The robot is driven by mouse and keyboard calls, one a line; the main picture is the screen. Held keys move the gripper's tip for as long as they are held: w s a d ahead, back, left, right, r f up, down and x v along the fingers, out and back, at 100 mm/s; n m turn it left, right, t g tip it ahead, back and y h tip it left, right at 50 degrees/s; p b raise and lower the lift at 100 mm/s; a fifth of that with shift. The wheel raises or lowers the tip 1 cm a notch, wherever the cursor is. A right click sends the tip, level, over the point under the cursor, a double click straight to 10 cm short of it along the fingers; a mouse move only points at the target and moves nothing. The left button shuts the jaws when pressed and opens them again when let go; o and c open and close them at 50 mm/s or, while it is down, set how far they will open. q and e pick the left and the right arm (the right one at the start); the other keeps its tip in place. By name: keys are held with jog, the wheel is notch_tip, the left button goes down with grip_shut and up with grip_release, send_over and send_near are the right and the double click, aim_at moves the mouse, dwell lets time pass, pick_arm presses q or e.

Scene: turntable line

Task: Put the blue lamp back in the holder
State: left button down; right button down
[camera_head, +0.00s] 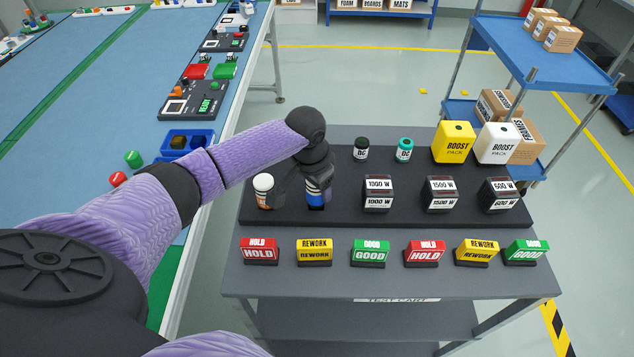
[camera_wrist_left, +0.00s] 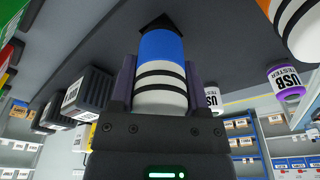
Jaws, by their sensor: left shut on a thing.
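The blue lamp (camera_head: 316,201) is a cylinder with a blue end and a white body with black bands. It shows large in the left wrist view (camera_wrist_left: 161,48). My left gripper (camera_head: 317,186) is shut on it, one finger on each side. The blue end faces down to the dark board (camera_head: 300,216) on the cart. A small dark shape lies at that end in the left wrist view; I cannot tell whether it is the holder or whether the lamp is seated. My arm and gripper hide much of the lamp in the head view. My right gripper is not in view.
A white and orange cylinder (camera_head: 264,192) stands close left of the lamp. A 1000 W block (camera_head: 378,194) is to its right. Black (camera_head: 361,149) and teal (camera_head: 404,150) jars stand behind. Several HOLD, REWORK and GOOD signs line the front of the cart (camera_head: 390,277).

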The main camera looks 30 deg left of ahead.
pick_arm(q)
jog(key=shift+f, duration=0.55)
grip_release()
